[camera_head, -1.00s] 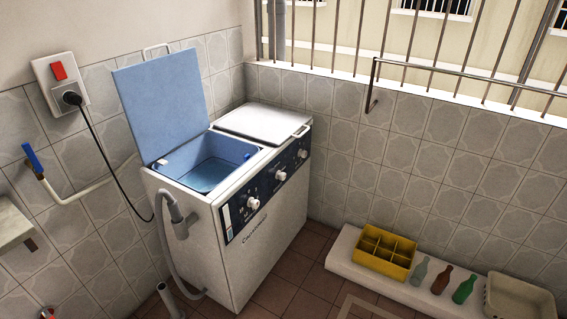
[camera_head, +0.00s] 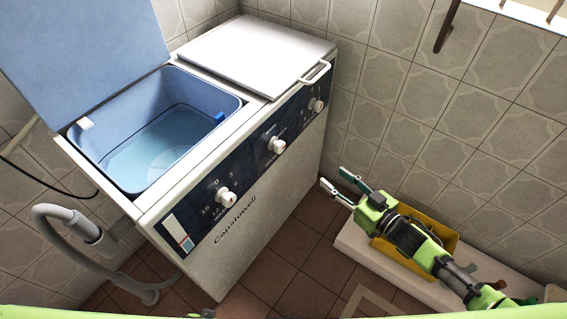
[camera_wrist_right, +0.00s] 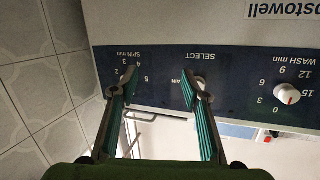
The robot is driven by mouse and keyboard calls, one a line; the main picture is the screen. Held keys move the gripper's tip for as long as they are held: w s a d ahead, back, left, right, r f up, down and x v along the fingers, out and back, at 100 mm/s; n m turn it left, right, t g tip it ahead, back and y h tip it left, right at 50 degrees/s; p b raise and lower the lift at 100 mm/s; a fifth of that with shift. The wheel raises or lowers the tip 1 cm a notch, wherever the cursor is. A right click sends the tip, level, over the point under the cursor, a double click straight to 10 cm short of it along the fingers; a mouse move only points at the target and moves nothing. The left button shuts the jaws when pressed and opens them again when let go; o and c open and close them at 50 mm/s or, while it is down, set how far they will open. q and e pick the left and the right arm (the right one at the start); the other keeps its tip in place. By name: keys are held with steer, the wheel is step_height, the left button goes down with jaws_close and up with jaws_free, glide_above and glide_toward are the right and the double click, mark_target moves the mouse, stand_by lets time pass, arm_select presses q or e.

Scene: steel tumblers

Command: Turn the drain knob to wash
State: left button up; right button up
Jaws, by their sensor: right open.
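The washing machine's dark front panel carries three white knobs. The middle knob (camera_head: 277,145) has the SELECT label over it in the right wrist view, where part of a word ending in "AIN" shows beside a fingertip. Its pointer is too small to read. In that view the finger on the right largely covers the middle knob. My right gripper (camera_head: 332,180) is open and empty, to the right of the machine's front in the head view. In the right wrist view its fingers (camera_wrist_right: 160,82) are spread before the panel, apart from each other. My left gripper is out of view.
The wash timer knob (camera_head: 227,197) and the spin knob (camera_head: 317,105) flank the middle one. The wash tub (camera_head: 165,140) is open and holds water. A yellow crate (camera_head: 440,228) stands on a low ledge behind my right arm. A grey drain hose (camera_head: 70,220) hangs at the machine's left.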

mark_target(282, 148)
steer(key=s+a+r+n+g+y+b, duration=0.2)
steer(key=a+r+n+y, duration=0.1)
steer(key=a+r+y, duration=0.3)
steer(key=shift+h, duration=0.6)
steer(key=x, duration=0.7)
steer(key=r+x, duration=0.1)
steer(key=x, duration=0.3)
steer(key=shift+w+d, duration=0.1)
steer(key=shift+w, duration=0.2)
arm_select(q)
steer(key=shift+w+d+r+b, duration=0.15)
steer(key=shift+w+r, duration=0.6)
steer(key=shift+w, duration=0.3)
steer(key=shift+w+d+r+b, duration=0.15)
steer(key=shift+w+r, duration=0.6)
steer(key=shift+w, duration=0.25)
arm_select(e)
steer(key=shift+w+a, duration=0.35)
steer(key=shift+a, duration=0.05)
steer(key=c, duration=1.1)
